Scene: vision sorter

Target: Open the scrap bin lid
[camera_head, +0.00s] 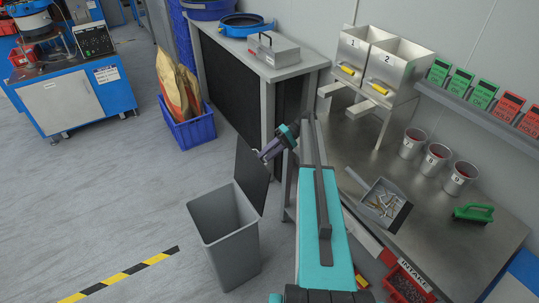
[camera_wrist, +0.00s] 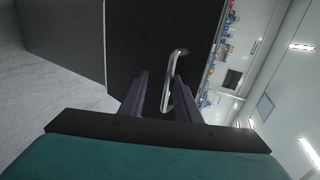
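The grey scrap bin (camera_head: 226,236) stands on the floor, its mouth uncovered. Its dark lid (camera_head: 252,176) stands about upright along the bin's right-hand back edge. My gripper (camera_head: 264,155) is at the lid's upper part. In the wrist view the lid's dark face fills the middle (camera_wrist: 150,35), with a bent silver handle (camera_wrist: 181,52) on it. My gripper's two fingers (camera_wrist: 161,80) are apart. The handle reaches between them, close to the right finger; I cannot tell whether it touches.
A workbench with a toolbox (camera_head: 273,50) stands behind the lid. A steel table (camera_head: 440,235) with a scoop tray (camera_head: 385,203) and several cups is on the right. A blue crate (camera_head: 190,130) with sacks is behind the bin. Floor left of the bin is clear, with a striped line (camera_head: 120,275).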

